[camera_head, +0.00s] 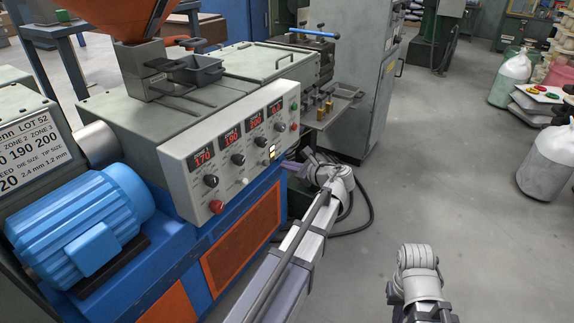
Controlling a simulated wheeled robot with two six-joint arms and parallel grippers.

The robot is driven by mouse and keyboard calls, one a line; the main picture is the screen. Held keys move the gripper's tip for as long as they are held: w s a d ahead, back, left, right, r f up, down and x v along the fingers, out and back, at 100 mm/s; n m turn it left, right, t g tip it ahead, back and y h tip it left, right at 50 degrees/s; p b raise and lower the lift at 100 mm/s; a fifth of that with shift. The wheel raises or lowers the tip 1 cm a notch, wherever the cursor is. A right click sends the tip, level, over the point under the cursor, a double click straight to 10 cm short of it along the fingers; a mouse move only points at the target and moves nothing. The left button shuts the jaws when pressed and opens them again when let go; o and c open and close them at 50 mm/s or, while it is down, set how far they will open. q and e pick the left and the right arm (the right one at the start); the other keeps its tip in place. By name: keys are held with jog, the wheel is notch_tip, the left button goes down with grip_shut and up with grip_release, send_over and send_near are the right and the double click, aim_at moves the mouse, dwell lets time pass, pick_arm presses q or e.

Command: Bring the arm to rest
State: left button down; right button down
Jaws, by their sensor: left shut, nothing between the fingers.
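My left arm reaches up from the bottom middle, past the front of the blue and grey machine. Its gripper (291,166) is at the arm's far end, just right of the control panel (240,150), and is shut and empty. It is small and partly hidden by the wrist, and I cannot tell whether it touches the machine. A part of my right arm shows at the bottom right, over the floor; its gripper is not in view.
A blue motor (80,225) sits at the left by a settings board (35,150). A small tray (335,103) with brass pieces is beyond the panel. Black cables (368,205) lie on the floor. The middle floor (435,165) is clear.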

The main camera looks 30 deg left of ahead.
dwell(0.3)
pick_arm(q)
jog(key=s+d+r+n+g+h+p, duration=0.1)
jog(key=s+d+r+n+h+p, duration=0.2)
jog(key=s+d+p, duration=0.5)
jog(key=s+d+r+n+g+h+p, duration=0.2)
jog(key=s+d+r+n+h+p, duration=0.2)
jog(key=s+d+p, duration=0.4)
jog(key=s+d+r+n+g+h+p, duration=0.1)
jog(key=s+d+r+n+h+p, duration=0.2)
jog(key=d, duration=1.2)
jog(key=s+n+h+p, duration=0.2)
jog(key=s+n+p, duration=0.1)
jog(key=s+p, duration=0.2)
jog(key=shift+d+r+g+p, duration=0.15)
jog(key=shift+r+g+p, duration=0.2)
jog(key=shift+p, duration=0.3)
